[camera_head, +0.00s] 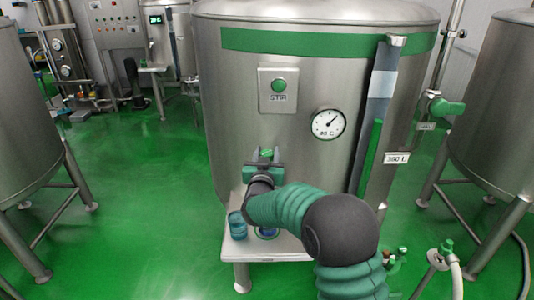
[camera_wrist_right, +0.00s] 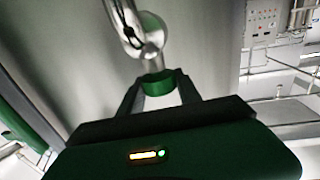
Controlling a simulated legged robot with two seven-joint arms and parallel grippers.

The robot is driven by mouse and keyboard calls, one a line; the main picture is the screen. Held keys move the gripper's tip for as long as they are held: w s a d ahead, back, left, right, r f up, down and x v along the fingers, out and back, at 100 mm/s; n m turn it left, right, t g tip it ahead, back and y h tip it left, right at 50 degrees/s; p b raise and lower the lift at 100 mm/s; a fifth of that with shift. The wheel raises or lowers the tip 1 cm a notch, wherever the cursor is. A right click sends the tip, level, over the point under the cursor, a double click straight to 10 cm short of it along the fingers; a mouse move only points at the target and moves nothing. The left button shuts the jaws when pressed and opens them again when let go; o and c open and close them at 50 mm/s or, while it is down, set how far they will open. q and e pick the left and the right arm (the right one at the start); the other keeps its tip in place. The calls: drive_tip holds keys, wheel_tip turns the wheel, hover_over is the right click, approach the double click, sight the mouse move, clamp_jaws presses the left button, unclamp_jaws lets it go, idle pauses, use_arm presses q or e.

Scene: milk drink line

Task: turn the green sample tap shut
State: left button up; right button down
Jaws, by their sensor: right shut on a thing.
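The green sample tap (camera_wrist_right: 159,84) shows in the right wrist view, on a metal fitting (camera_wrist_right: 138,30) that comes out of the steel tank. My right gripper (camera_wrist_right: 160,92) is shut on the green tap, with one dark finger on each side. In the head view my right gripper (camera_head: 265,160) is at the lower front of the big tank (camera_head: 235,110). A bit of green shows between its fingers there, and the gripper hides most of the tap. The handle's exact angle is hard to tell. My left gripper is not in view.
Below the gripper is a small steel shelf (camera_head: 285,247) with a blue cup (camera_head: 237,224) on it; another blue item (camera_head: 267,232) is partly hidden by my arm. A STIR button (camera_head: 279,85), a dial (camera_head: 328,123) and a sight tube (camera_head: 377,110) are on the tank above and to the right.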

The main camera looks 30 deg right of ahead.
drive_tip(key=m+g+h+p, duration=0.2)
drive_tip(key=p, duration=0.1)
drive_tip(key=m+g+h+p, duration=0.1)
drive_tip(key=g+h, duration=0.1)
drive_tip(key=shift+w+a+r+m+p, duration=0.1)
drive_tip(key=shift+r+m+p, duration=0.15)
drive_tip(key=shift+m+p, duration=0.1)
drive_tip(key=m+g+h+p, duration=0.1)
drive_tip(key=m+g+p, duration=0.1)
drive_tip(key=g, duration=0.1)
drive_tip(key=shift+f+h, duration=0.15)
drive_tip(key=shift+h, duration=0.15)
drive_tip(key=shift+m+g+h+p, duration=0.45)
drive_tip(key=shift+m+g, duration=0.5)
drive_tip(key=shift+g, duration=0.45)
drive_tip(key=c, duration=0.8)
unclamp_jaws()
drive_tip(key=shift+f, duration=0.1)
drive_tip(key=shift+c, duration=0.2)
